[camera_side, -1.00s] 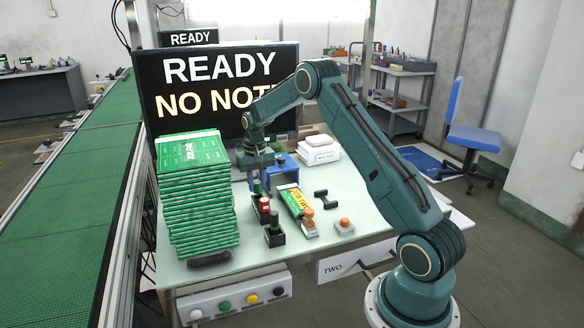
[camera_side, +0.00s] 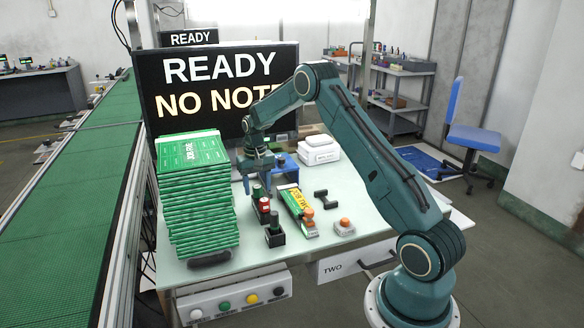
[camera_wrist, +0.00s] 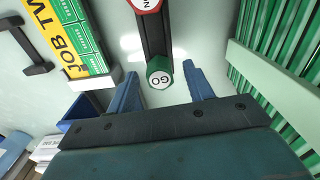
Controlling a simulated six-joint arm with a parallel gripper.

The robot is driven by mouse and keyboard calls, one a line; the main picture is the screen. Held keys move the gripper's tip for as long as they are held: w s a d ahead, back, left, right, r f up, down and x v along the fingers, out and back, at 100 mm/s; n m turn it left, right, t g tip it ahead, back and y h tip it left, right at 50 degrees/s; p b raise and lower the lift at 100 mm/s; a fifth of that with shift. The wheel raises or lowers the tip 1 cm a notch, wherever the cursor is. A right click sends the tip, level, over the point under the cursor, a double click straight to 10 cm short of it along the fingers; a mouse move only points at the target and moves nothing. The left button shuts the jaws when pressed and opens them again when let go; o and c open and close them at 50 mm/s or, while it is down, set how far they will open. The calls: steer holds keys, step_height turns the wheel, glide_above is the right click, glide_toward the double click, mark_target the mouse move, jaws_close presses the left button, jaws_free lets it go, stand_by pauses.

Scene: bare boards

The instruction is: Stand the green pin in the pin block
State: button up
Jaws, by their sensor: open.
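The green pin (camera_wrist: 159,72), its top marked GO, shows between and slightly beyond the fingertips in the wrist view. My gripper, also in the wrist view (camera_wrist: 161,82), is open, with one finger on each side of the pin and gaps between. A long black block (camera_wrist: 154,38) runs from the green pin to a red-topped pin (camera_wrist: 146,5). The red pin also shows in the side view (camera_side: 264,204). I cannot tell how the green pin sits at its base.
A small black holder (camera_side: 275,238) with a dark upright piece is nearer the front.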

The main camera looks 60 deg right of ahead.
steer(key=shift+r, duration=0.1)
step_height(320, 180, up, 14)
steer(key=shift+f, duration=0.2)
stand_by(0.6)
steer(key=shift+r, duration=0.15)
step_height(320, 180, up, 14)
steer(key=shift+f, duration=0.25)
stand_by(0.7)
steer(key=shift+a, duration=0.1)
